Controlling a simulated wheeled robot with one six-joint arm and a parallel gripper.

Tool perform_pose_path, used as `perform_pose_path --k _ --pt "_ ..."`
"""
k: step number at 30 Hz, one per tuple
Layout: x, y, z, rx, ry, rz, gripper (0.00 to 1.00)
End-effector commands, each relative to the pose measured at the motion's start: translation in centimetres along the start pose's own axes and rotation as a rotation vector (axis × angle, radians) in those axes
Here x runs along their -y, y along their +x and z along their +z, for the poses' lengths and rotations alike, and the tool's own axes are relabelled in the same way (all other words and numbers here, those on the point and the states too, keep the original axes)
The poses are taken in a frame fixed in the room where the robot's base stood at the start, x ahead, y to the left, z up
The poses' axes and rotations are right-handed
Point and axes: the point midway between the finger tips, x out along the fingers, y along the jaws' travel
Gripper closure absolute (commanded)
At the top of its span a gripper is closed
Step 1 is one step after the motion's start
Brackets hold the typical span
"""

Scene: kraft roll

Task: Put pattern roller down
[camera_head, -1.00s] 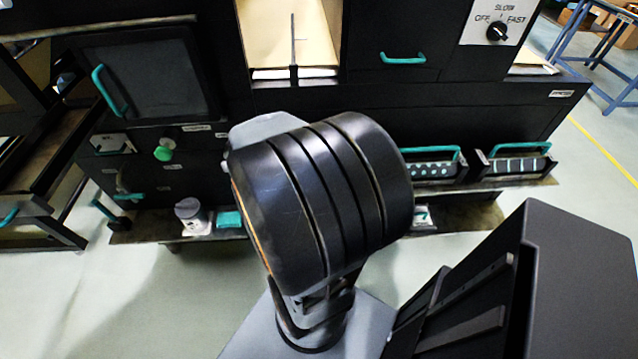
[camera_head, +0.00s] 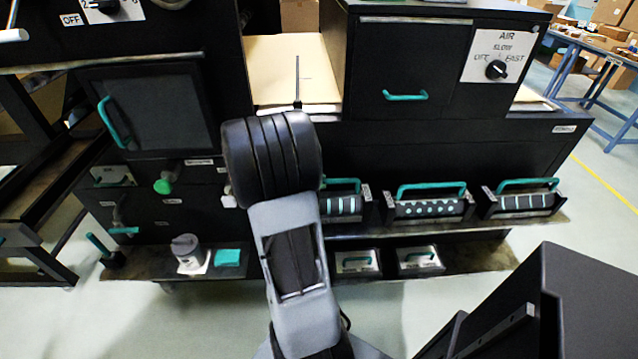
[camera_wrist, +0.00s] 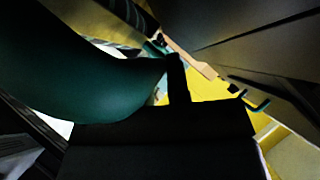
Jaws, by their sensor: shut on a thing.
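In the wrist view, my gripper (camera_wrist: 176,78) is shut on a large, close teal handle (camera_wrist: 85,85), which I take for the pattern roller's handle. The roller's patterned body does not show clearly there. In the head view my arm hides the gripper. Three patterned rollers with teal handles stand in a row on the machine's front ledge: a striped one (camera_head: 345,205) partly behind my arm, a dotted one (camera_head: 430,208) in the middle, and a barred one (camera_head: 522,202) at right. I cannot tell whether the striped one is the held one.
Below the rollers, a lower shelf (camera_head: 480,258) carries two small boxes with teal handles (camera_head: 357,262). A grey-white canister (camera_head: 186,250) and a teal pad (camera_head: 228,257) sit at left. Kraft paper (camera_head: 290,65) lies in the opening above. A blue table (camera_head: 600,65) stands far right.

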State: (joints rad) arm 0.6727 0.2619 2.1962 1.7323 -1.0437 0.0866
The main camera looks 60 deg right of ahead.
Motion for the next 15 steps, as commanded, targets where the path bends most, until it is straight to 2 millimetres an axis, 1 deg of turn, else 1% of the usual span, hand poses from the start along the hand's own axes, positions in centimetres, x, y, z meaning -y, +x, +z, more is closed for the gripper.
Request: perform_pose_path --k 11,15 --pt "0.1 0.9 1.1 -0.001 0.003 -0.004 1.00" --pt "-0.9 1.7 2.1 -0.001 0.001 -0.002 1.00"
